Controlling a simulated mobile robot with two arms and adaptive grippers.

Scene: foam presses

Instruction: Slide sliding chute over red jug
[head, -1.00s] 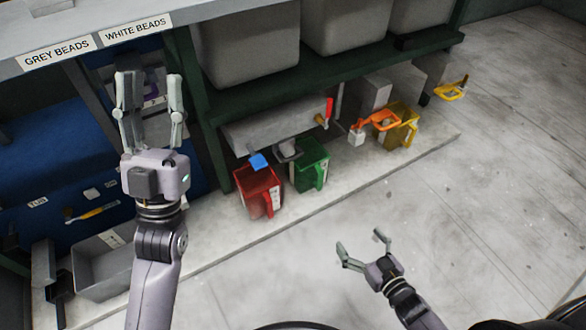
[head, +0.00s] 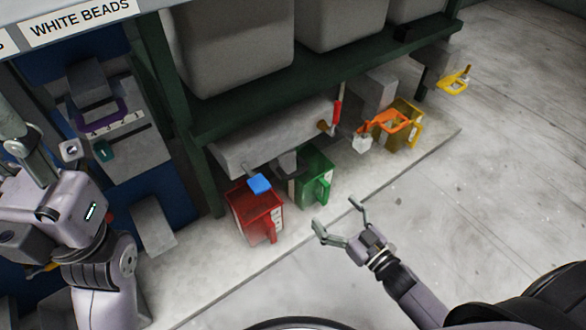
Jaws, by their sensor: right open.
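The red jug (head: 254,212) stands on the pale low platform, open top up, handle toward the front. A blue tab (head: 260,184) shows at its rim; it seems to belong to the sliding chute, a grey piece (head: 286,163) under the long grey trough. The chute's outlet is partly hidden, so I cannot tell exactly which jug it is over. My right gripper (head: 338,214) is open and empty, to the right of the red jug and apart from it. My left gripper (head: 22,155) is at the left edge, partly cut off, far from the jug.
A green jug (head: 316,176) stands close to the red jug's right. The grey trough (head: 270,140) with a red lever (head: 337,112) hangs above. A yellow jug (head: 401,130) with an orange part (head: 391,121) is farther right. The floor (head: 460,190) at right is clear.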

